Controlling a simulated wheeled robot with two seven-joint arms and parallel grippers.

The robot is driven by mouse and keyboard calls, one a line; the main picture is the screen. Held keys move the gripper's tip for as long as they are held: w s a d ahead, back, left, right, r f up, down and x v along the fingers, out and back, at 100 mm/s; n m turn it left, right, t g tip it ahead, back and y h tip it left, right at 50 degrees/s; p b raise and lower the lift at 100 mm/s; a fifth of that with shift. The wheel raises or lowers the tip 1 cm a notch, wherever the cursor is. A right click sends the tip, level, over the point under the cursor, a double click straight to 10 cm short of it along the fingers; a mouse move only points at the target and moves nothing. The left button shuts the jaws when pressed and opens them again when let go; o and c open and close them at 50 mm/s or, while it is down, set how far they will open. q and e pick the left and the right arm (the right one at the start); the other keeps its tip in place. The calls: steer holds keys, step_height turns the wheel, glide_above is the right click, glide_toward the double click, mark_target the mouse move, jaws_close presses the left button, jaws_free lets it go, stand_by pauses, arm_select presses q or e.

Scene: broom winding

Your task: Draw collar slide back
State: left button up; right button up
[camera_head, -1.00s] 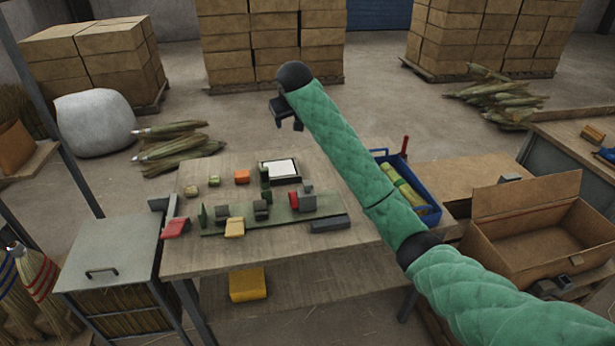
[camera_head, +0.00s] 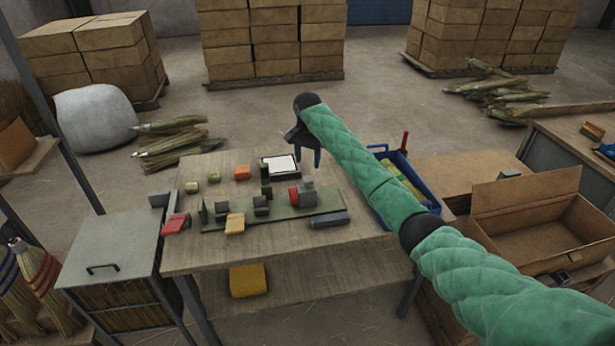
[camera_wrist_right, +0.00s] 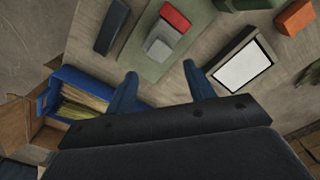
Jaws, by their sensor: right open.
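A long green base plate (camera_head: 262,217) lies on the workbench and bears several small dark and grey blocks. At its right end is a grey stepped block (camera_head: 308,197) with a red part (camera_head: 293,196) at its left side; I cannot tell for sure whether this is the collar slide. My right gripper (camera_head: 307,158) is open and empty, fingers down, above and behind that block. In the right wrist view, the open fingers (camera_wrist_right: 160,75) are apart, with the grey block (camera_wrist_right: 163,40) and red part (camera_wrist_right: 175,15) beyond them. My left gripper is not in view.
A dark bar (camera_head: 329,221) lies at the plate's front right. A white-topped dark tray (camera_head: 280,166) sits behind the plate. A blue bin (camera_head: 430,190) stands right, under my right arm. A yellow block (camera_head: 235,225) and a red block (camera_head: 175,223) are left of centre.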

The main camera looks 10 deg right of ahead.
mark_target(308, 178)
steer(key=shift+m, duration=0.5)
steer(key=shift+f, duration=0.2)
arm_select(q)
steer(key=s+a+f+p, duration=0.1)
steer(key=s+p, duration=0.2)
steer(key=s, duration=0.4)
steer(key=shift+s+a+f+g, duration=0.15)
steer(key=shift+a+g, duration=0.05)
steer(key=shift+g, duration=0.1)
arm_select(e)
steer(key=shift+f, duration=3.7)
